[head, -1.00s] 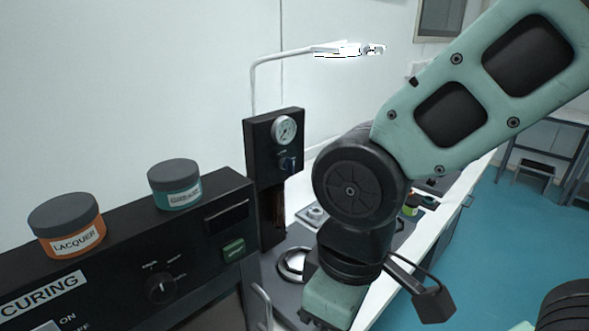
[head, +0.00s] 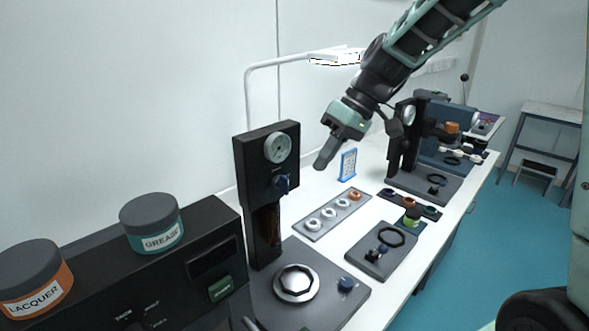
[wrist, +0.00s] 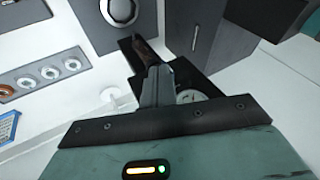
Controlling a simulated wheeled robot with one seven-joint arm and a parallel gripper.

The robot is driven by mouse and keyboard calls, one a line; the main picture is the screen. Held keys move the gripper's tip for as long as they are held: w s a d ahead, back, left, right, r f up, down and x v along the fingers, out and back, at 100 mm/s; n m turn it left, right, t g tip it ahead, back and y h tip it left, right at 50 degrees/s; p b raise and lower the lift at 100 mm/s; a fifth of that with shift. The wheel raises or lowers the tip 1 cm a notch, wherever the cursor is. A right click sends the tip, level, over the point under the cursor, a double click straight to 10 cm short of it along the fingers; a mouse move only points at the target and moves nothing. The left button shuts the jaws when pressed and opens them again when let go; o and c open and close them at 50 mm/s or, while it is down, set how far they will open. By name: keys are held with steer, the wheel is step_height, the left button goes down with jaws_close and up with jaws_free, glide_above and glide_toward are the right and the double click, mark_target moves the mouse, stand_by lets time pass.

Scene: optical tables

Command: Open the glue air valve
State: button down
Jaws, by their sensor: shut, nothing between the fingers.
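A black upright unit (head: 262,150) stands near the left in the head view, with a round gauge (head: 278,148) at its top. An amber tube (head: 275,225) hangs lower down. My gripper (head: 321,163) is shut and empty, in the air to the right of the unit at about gauge height, apart from the knob. In the wrist view my fingers (wrist: 158,72) point toward the unit, and the gauge (wrist: 190,97) shows partly behind them. The knob is not clearly visible there.
A base with a metal ring (head: 296,284) lies below the unit. A tray of rings (head: 332,216) and a blue stand (head: 347,164) are to the right. A second black gauge unit (head: 403,140) is farther back. Lacquer (head: 36,283) and grease (head: 152,224) jars sit at left.

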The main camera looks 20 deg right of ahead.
mark_target(284, 185)
steer(key=w+d+r+t, duration=0.1)
steer(key=w+d+r, duration=0.1)
steer(key=w+d, duration=0.2)
steer(key=shift+w+d+y, duration=0.15)
steer(key=shift+d+y, duration=0.25)
steer(key=shift+d, duration=0.35)
steer(key=a+f+p, duration=0.5)
steer(key=a+f, duration=0.3)
steer(key=a, duration=0.1)
steer(key=shift+a, duration=0.3)
steer(key=shift+w, duration=0.1)
steer(key=shift+f, duration=0.15)
